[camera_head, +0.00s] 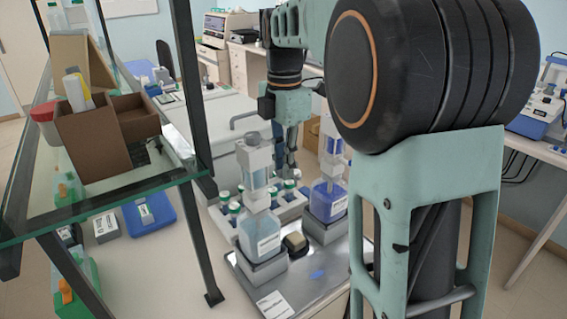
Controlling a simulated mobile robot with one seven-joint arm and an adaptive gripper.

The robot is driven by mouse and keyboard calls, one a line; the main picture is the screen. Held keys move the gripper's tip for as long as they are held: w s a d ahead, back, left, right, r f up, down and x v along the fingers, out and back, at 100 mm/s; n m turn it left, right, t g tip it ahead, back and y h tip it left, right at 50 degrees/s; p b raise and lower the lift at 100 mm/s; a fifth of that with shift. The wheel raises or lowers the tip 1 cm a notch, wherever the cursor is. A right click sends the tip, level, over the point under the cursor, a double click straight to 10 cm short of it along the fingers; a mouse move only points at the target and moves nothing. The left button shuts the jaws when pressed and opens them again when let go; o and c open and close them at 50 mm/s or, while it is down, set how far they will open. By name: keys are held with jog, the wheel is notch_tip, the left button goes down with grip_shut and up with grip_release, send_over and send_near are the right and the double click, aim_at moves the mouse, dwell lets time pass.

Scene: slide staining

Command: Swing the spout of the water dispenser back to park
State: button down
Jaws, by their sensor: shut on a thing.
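A dispenser bottle with pale, clear liquid (260,236) and a tall whitish top (257,160) stands on a grey base at the left of a metal tray; I take it for the water dispenser. My gripper (291,172) points down just right of and behind its top, between it and a second dispenser with blue-violet liquid (328,201). The fingers are close together, shut on a small part that I take to be the spout. The spout itself is too small and too covered to make out, and so is its angle.
A glass shelf (100,200) with brown boxes and dark posts is close on the left. My arm hides much of the right side.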

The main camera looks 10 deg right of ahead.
jog(key=s+a+m+p, duration=0.1)
jog(key=s+a+m, duration=0.2)
jog(key=s+m, duration=0.6)
jog(key=shift+a+m+p, duration=0.35)
jog(key=shift+a+m, duration=0.05)
jog(key=shift+m, duration=3.9)
jog(key=shift+s, duration=0.15)
jog(key=c, duration=1.9)
grip_release()
jog(key=shift+c, duration=0.2)
jog(key=shift+r, duration=0.1)
